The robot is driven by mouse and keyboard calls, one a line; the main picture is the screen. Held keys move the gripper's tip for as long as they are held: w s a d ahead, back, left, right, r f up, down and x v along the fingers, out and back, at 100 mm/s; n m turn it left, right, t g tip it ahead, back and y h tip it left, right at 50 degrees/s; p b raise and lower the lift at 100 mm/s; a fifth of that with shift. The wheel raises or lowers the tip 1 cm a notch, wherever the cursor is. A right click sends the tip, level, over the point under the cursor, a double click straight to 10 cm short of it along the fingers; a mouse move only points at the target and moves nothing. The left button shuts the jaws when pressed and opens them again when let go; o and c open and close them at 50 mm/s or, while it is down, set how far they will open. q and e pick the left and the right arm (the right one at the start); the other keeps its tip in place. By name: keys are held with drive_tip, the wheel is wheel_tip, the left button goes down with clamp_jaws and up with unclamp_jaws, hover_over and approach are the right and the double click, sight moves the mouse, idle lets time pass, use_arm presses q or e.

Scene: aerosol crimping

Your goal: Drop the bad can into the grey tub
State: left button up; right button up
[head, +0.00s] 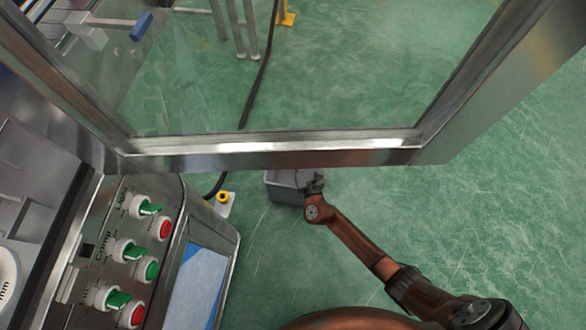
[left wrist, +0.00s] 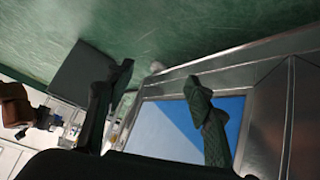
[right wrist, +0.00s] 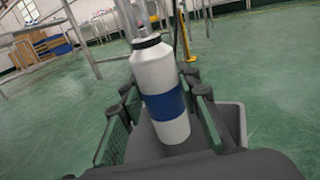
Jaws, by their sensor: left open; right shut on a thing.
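The bad can (right wrist: 157,70) is a silver-white bottle with a blue band and dark neck, in the right wrist view. My right gripper (right wrist: 165,115) is shut on it, with a finger on each side. The grey tub (right wrist: 236,122) shows behind and below the gripper there. In the head view the grey tub (head: 284,190) stands on the green floor, with my right gripper (head: 315,184) at its right side, over its rim. The can is not discernible in the head view. My left gripper (left wrist: 157,82) is open and empty in the left wrist view, out of the head view.
A metal-framed clear panel (head: 270,146) crosses the head view above the tub. A control box (head: 125,250) with green and red knobs stands at left. A black cable (head: 262,75) runs over the floor. The floor at right is clear.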

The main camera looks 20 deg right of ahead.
use_arm(q)
drive_tip(key=shift+s+a+f+t+b, duration=0.1)
drive_tip(key=shift+s+f+t+b, duration=0.35)
drive_tip(key=shift+f, duration=0.1)
use_arm(e)
drive_tip(key=shift+f, duration=0.9)
drive_tip(key=o, duration=1.2)
drive_tip(key=shift+s, duration=0.1)
drive_tip(key=s+a, duration=0.2)
drive_tip(key=s, duration=0.9)
drive_tip(key=shift+s, duration=0.35)
